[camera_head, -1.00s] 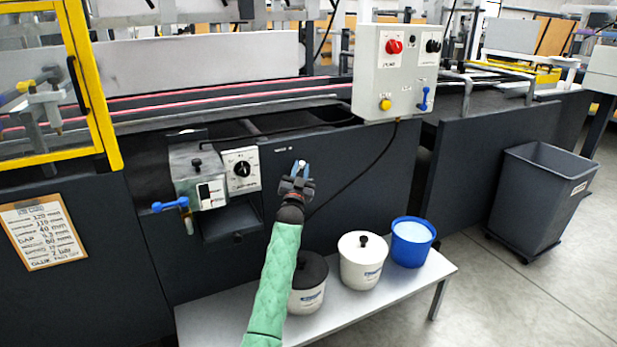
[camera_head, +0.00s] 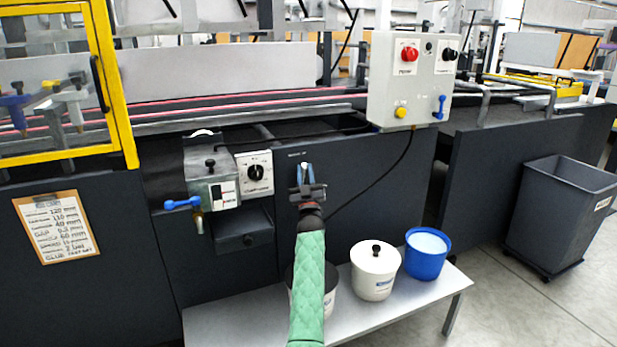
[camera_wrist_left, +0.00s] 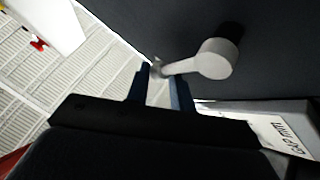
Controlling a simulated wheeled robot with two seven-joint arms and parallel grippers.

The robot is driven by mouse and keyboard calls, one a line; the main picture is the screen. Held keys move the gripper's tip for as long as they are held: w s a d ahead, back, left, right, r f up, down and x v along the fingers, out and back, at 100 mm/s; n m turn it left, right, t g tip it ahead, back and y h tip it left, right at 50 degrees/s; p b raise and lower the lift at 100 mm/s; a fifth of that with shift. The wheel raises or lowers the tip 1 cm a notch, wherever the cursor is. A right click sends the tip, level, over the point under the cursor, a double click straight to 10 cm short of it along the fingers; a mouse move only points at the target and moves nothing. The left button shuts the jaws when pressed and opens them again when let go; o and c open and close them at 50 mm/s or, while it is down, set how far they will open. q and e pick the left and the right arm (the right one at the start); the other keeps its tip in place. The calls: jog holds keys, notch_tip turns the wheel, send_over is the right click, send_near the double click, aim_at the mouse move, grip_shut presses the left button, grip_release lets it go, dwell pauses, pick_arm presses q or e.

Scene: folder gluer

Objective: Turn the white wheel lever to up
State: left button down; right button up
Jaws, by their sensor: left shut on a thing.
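The white wheel lever (camera_wrist_left: 213,60) sticks out from the dark panel in the left wrist view. It has a round hub, and its thin arm runs left from the hub to between my fingertips. My left gripper (camera_wrist_left: 160,82) is shut on the end of this arm with its blue fingers. In the head view my left gripper (camera_head: 306,172) is at the dark front panel, right of the dial box, with its fingers pointing up and away. There the lever is mostly hidden by the gripper. My right gripper is in neither view.
Left of the gripper are a dial box (camera_head: 255,172) and a blue-handled valve (camera_head: 182,203). A control box (camera_head: 411,80) hangs at upper right. A bench (camera_head: 240,325) below holds a white pot (camera_head: 375,273) and a blue bucket (camera_head: 427,255). A grey bin (camera_head: 560,215) stands right.

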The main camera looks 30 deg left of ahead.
pick_arm(q)
jog(key=shift+s+a+n+g+y+b, duration=0.15)
jog(key=shift+s+a+n+g+y, duration=0.1)
jog(key=shift+n+g+y, duration=0.8)
jog(key=shift+s+a+n+g+y+b, duration=0.3)
jog(key=shift+n+y, duration=0.45)
jog(key=shift+n, duration=0.7)
jog(key=shift+d+g, duration=0.15)
jog(key=shift+g, duration=0.1)
jog(key=c, duration=1.2)
grip_release()
jog(key=shift+f, duration=0.1)
jog(key=p+v, duration=0.1)
jog(key=v, duration=0.6)
jog(key=shift+f, duration=0.3)
jog(key=shift+s+d+n+y, duration=0.15)
jog(key=shift+n+y, duration=0.15)
